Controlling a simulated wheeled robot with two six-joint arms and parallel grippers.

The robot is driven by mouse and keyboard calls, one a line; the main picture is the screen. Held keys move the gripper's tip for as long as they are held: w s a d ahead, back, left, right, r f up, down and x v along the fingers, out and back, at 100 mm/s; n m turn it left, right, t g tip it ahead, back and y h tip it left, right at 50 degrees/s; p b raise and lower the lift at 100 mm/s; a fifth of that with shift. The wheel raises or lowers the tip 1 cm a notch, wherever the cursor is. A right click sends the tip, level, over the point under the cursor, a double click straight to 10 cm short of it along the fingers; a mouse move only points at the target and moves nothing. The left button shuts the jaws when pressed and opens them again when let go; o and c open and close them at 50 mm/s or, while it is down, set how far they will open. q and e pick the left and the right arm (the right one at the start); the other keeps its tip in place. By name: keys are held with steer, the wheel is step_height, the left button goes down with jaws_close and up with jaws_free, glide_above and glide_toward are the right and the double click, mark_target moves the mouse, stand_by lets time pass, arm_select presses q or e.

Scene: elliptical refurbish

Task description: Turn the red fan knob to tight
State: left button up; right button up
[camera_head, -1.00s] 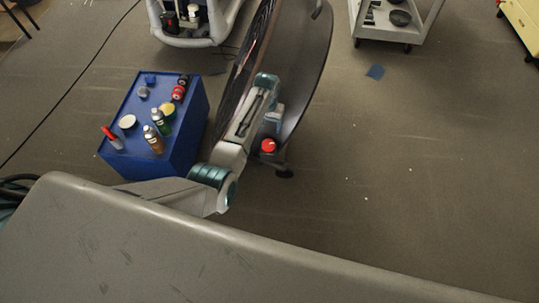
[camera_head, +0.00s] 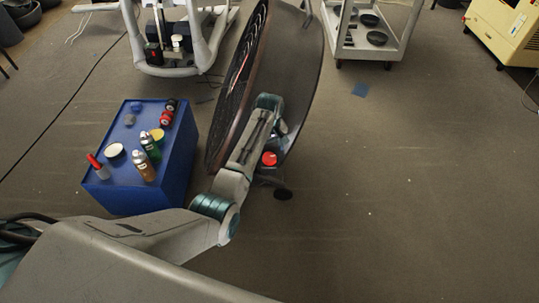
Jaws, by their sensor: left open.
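The large round fan (camera_head: 302,75) stands tilted near the centre, its dark grille facing left and its brown drum side facing right. The red fan knob (camera_head: 269,158) sits low on the fan's side by its stand. My left arm comes in from the lower left and its forearm lies across the fan in the picture. My left gripper (camera_head: 281,127) is at the forearm's end, just above and right of the knob in the picture. It is open; its fingertips are small and partly hidden, and no contact with the knob can be seen. My right gripper is not in view.
A blue box (camera_head: 178,175) with cans, a red-tipped bottle and small discs stands left of the fan. A white-framed cart (camera_head: 200,58) is behind it. A grey shelf cart (camera_head: 393,55) and a yellow cabinet (camera_head: 498,38) stand at the back right.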

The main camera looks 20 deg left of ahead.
mark_target(269, 156)
arm_select(q)
steer(key=shift+f, duration=1.9)
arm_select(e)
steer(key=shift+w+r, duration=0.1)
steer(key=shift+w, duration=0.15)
arm_select(q)
steer(key=c, duration=1)
steer(key=shift+r, duration=0.1)
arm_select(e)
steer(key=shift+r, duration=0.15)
arm_select(q)
steer(key=m+p, duration=0.2)
steer(key=shift+r+m+p, duration=0.15)
steer(key=shift+m+p, duration=0.15)
steer(key=shift+p, duration=0.05)
steer(key=shift+f+m, duration=0.2)
steer(key=shift+m, duration=0.1)
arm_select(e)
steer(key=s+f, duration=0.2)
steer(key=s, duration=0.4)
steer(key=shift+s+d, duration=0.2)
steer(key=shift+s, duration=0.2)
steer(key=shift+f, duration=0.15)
arm_select(q)
steer(key=o, duration=1)
